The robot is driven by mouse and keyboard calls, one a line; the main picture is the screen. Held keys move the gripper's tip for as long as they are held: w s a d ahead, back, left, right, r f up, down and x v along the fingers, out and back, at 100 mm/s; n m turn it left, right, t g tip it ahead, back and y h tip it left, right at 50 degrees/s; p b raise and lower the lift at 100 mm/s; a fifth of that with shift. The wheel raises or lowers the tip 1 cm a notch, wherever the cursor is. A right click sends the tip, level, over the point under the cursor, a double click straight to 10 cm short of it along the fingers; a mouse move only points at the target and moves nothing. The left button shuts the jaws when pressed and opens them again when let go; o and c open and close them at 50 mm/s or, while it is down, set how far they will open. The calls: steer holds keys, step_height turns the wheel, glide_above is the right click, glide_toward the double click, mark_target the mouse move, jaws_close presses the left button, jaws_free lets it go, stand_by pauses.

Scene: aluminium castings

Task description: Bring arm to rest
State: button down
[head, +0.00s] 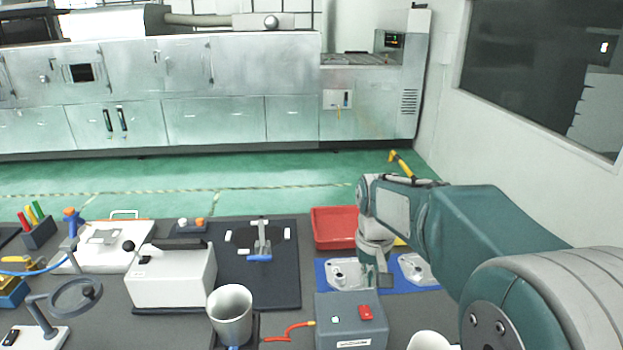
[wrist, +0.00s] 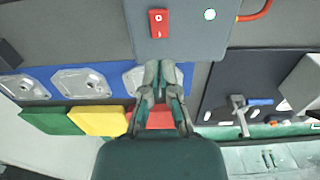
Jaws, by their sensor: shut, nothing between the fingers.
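My arm reaches in from the right in the head view. My gripper (head: 384,278) points down above the blue mat (head: 320,270). In the wrist view my gripper (wrist: 160,70) has its fingertips together and holds nothing. Silvery aluminium castings lie on the blue mat; one casting (head: 346,274) is left of the gripper and another casting (head: 416,268) is right of it. The wrist view also shows a casting (wrist: 80,83), and one casting (wrist: 131,78) is partly hidden by the gripper.
A grey box (head: 350,338) with a red switch stands close in front of the gripper. A red bin (head: 330,225) is behind the mat; green (wrist: 50,121) and yellow bins (wrist: 98,121) show too. A cup (head: 230,312) and a white box (head: 170,280) stand left.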

steer(key=s+r+t, duration=0.2)
steer(key=s, duration=0.8)
steer(key=s+r+t, duration=0.2)
steer(key=s+t, duration=0.1)
steer(key=s, duration=0.7)
steer(key=shift+s+r, duration=0.2)
steer(key=shift+r, duration=0.15)
